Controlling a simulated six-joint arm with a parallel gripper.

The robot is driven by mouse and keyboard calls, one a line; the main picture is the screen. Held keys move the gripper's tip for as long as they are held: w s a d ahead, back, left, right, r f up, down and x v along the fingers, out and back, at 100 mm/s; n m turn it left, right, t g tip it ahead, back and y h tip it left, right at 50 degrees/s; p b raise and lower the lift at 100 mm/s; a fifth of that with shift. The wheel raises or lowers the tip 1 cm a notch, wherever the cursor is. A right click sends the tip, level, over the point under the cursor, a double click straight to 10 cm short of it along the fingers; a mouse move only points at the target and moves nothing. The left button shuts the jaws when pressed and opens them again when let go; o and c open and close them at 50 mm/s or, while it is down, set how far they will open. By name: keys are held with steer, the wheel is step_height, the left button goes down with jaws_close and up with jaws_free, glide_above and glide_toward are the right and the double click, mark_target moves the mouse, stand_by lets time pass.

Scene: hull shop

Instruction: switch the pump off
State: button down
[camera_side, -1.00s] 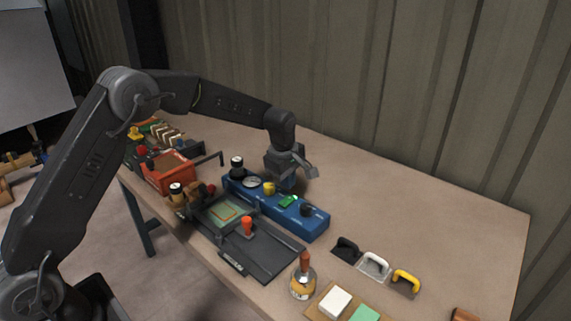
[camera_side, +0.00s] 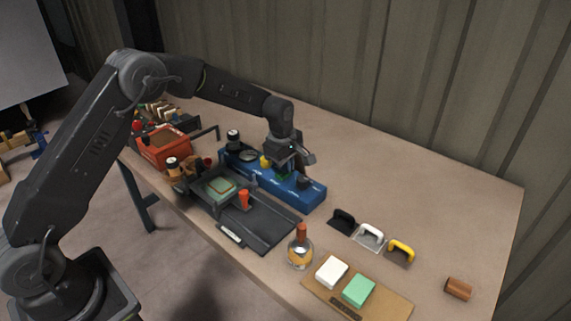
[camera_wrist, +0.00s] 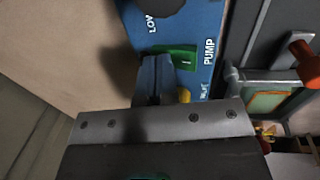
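The pump switch is a green rocker (camera_wrist: 175,56) with a pale mark, beside the word PUMP on the blue panel (camera_wrist: 203,20). The panel (camera_side: 313,197) also shows in the side view, where the green switch (camera_side: 281,177) is partly hidden under my gripper (camera_side: 286,168). In the wrist view my gripper (camera_wrist: 153,62) has its fingers together, with nothing seen between them. The fingertips are right at the near edge of the green rocker; I cannot tell whether they touch it.
An orange-handled bottle (camera_side: 300,250) stands right. The table behind the panel is clear.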

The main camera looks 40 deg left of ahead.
steer(key=shift+s+f, duration=0.15)
steer(key=shift+s, duration=0.1)
steer(key=shift+s, duration=0.65)
steer(key=shift+r, duration=0.2)
steer(key=shift+r, duration=0.1)
step_height(320, 180, up, 14)
steer(key=s, duration=0.2)
